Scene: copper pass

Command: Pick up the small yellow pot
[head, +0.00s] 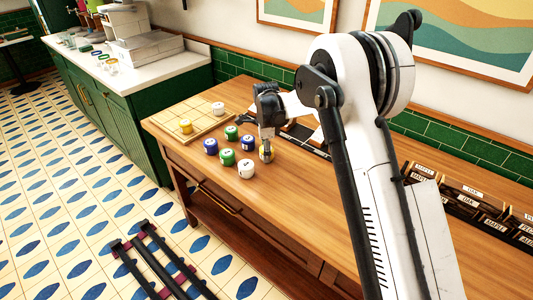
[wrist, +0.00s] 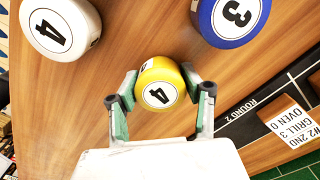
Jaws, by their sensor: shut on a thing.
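A small yellow pot with a white label marked 4 (wrist: 158,84) sits between the two fingers of my gripper (wrist: 160,92) in the wrist view. The fingers touch it on both sides, and my gripper is shut on it. In the head view this yellow pot (head: 267,156) is partly hidden behind my gripper (head: 265,144), at or just above the wooden table (head: 300,206). I cannot tell whether it touches the wood. Another yellow pot (head: 185,127) stands on the light wooden board at the left.
A white pot marked 4 (wrist: 60,27) and a blue pot marked 3 (wrist: 233,18) stand close by. Green pots (head: 227,157) and another blue pot (head: 211,146) are to the left. The wooden board (head: 203,122) holds another white pot (head: 218,108). Labelled racks (head: 470,205) stand at right.

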